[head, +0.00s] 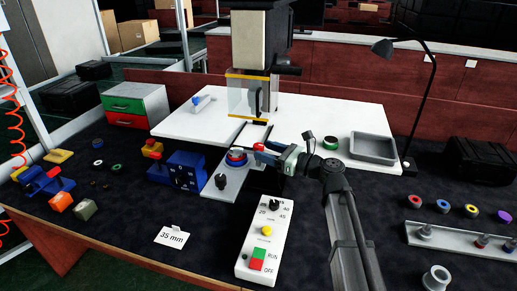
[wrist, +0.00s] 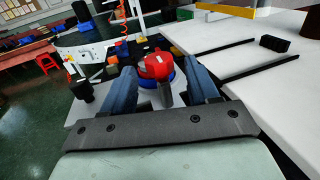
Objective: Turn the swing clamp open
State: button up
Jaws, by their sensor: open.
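The clamp fixture is a light grey plate (head: 211,193) on the dark bench. It bears a red and blue round part (head: 236,157) and a black knob (head: 221,180). In the wrist view, the red-topped part (wrist: 156,66) with its blue ring sits between my two blue-grey fingers, with a grey cylinder on the near side. The black knob (wrist: 82,91) stands to the left, outside the fingers. My gripper (head: 262,150) is open, low beside the round part. I cannot tell whether a finger touches it, or which part is the swing clamp's arm.
A control box (head: 262,244) with dial and buttons stands in front of the fixture. A blue block (head: 184,171) is close on the left. Behind are a white board (head: 185,119) and a clear-guarded press (head: 250,97). A grey tray (head: 372,147) lies right.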

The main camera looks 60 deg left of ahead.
aim_at(259, 148)
jog(key=shift+x, duration=1.75)
jog(key=c, duration=0.9)
jog(key=shift+c, duration=0.2)
